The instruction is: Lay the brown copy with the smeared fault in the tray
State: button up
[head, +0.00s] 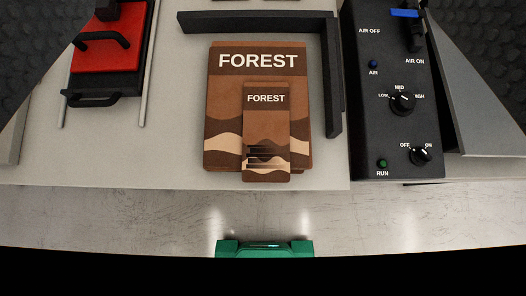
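A small brown FOREST copy (266,120) lies over the lower middle of a larger brown FOREST piece (222,105). Dark horizontal streaks cross the small copy's wave pattern; the larger piece's visible part shows none. The small copy's lower end reaches slightly past the larger piece's lower edge. My gripper (262,60) shows as two dark textured fingers in the upper left and upper right corners, wide apart, with nothing between them in contact. I cannot make out a tray for certain; a green edge (264,249) shows at the bottom, mostly cut off.
A black L-shaped stop (333,90) borders the larger piece above and right. A black control panel (385,125) with knobs stands right. A red block with black handles (97,60) sits between rails at left. Grey floor (150,215) shows below the pale table edge.

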jog(key=w+f+g+p, duration=0.6)
jog(key=w+f+p, duration=0.15)
jog(key=f, duration=0.55)
notch_tip(320, 180, down, 22)
jog(key=g+p, duration=0.7)
jog(key=shift+w, duration=0.15)
jog(key=shift+w+d+f, duration=0.1)
jog(key=shift+w+f, duration=0.05)
jog(key=shift+f, duration=1.3)
jog(key=shift+w+d+f, duration=0.1)
jog(key=shift+w+f, duration=0.05)
jog(key=shift+f, duration=1.3)
jog(key=c, duration=0.9)
jog(key=shift+r, duration=0.15)
